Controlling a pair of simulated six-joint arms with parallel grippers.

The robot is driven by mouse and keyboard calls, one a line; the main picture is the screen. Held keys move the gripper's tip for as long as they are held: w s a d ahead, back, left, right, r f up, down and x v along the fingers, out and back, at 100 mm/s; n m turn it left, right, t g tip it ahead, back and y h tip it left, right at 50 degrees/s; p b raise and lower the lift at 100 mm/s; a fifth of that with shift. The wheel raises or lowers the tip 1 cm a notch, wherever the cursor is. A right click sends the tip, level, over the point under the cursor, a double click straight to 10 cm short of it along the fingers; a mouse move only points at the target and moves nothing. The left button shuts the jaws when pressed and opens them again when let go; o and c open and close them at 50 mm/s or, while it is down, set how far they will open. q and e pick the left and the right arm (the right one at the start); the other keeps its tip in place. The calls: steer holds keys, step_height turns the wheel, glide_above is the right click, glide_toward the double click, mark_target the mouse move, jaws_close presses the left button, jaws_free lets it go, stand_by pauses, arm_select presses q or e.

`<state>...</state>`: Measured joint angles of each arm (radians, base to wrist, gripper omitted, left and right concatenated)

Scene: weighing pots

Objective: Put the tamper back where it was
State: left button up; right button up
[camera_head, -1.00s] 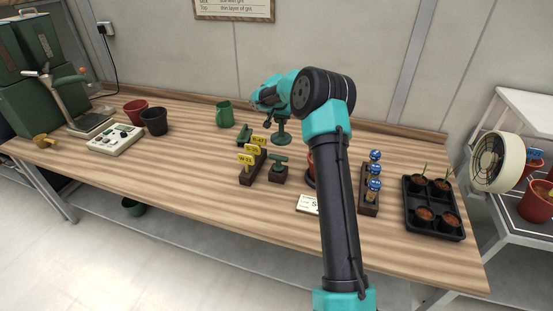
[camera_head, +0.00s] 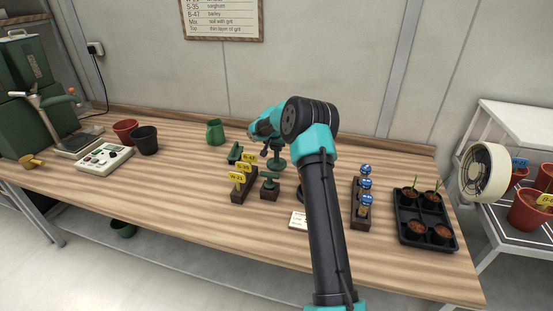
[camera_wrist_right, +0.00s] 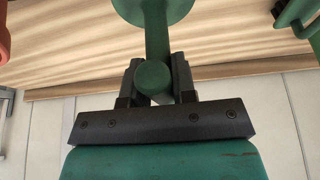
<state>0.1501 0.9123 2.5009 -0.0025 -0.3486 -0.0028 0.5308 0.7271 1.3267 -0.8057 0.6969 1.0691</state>
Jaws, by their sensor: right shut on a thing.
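The green tamper (camera_head: 276,160) has a round flat foot and a straight stem. My right gripper (camera_head: 274,142) is shut on its stem, and the foot hangs at the lower end, close above the bench or on it; I cannot tell which. In the right wrist view the gripper (camera_wrist_right: 155,82) has its dark fingers on both sides of the tamper's stem (camera_wrist_right: 157,45), with part of the round foot at the top edge. My left gripper is not in view.
A dark block with a green-handled tool (camera_head: 270,184) stands just in front of the tamper. Beside it is a rack of yellow tags (camera_head: 243,188). A green jug (camera_head: 215,131) stands behind left.

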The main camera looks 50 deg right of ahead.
mark_target(276, 152)
steer(key=shift+f, duration=0.15)
steer(key=shift+f, duration=2.45)
steer(key=shift+f, duration=0.15)
steer(key=o, duration=0.9)
steer(key=shift+o, duration=0.2)
steer(key=v, duration=1.2)
